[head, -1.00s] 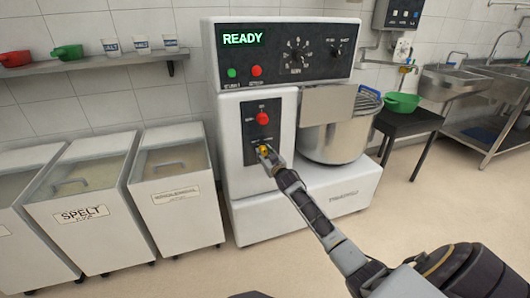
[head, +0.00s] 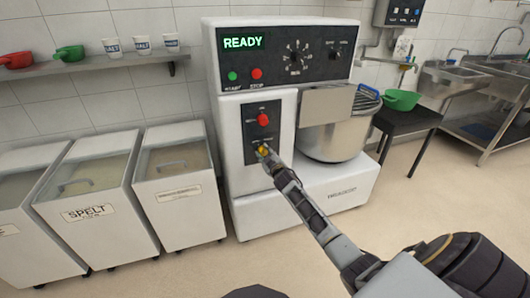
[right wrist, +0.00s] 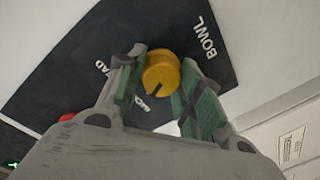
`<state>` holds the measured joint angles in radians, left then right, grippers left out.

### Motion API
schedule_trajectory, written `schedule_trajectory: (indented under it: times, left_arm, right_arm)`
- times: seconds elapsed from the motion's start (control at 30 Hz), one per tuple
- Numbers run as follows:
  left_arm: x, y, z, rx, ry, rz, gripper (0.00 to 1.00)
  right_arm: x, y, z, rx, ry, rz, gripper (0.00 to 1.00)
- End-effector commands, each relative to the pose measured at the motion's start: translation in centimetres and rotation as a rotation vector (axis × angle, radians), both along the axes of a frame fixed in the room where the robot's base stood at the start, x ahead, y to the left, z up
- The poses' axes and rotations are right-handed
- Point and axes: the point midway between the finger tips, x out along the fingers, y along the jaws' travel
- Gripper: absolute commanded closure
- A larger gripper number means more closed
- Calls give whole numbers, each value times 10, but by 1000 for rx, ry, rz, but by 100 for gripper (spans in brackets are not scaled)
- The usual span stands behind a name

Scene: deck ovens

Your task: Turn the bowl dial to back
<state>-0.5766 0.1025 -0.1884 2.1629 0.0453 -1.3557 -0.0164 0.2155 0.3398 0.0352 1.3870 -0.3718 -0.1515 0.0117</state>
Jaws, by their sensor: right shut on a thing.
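The bowl dial is a small yellow knob (right wrist: 162,72) on the mixer's dark lower panel; it also shows in the head view (head: 263,150). My right gripper (right wrist: 157,88) is shut on the dial, with one green-padded finger on each side. In the right wrist view the dial's dark pointer mark slants down and left, toward a partly hidden label that seems to read BACK. The word BOWL stands to the right of the dial, and a label ending in AD is partly hidden by the left finger. My left gripper is not in view.
A red knob (head: 263,119) sits just above the dial on the same panel. The mixer's display (head: 243,43) reads READY. The steel bowl (head: 338,142) is to the right. Lidded flour bins (head: 178,190) stand to the left, and open floor lies in front.

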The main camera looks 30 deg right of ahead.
Motion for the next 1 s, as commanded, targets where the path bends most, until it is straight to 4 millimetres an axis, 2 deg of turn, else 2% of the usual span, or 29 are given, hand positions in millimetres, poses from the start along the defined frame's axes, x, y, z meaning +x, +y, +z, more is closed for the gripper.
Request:
schedule_trajectory:
  times: [0.27, 0.7, 0.73, 0.9, 1.0]
  left_arm:
    - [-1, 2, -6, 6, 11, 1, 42]
    - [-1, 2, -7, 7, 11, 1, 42]
    - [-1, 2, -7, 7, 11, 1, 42]
    - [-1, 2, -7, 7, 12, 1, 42]
    - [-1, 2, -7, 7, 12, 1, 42]
  right_arm:
    - [1, 1, 4, -99, 18, 1, 88]
    - [1, 1, 4, -114, 21, 2, 88]
    - [1, 1, 4, -114, 21, 2, 63]
    - [1, 1, 3, -114, 23, 2, 42]
    - [1, 1, 2, -113, 24, 0, 42]
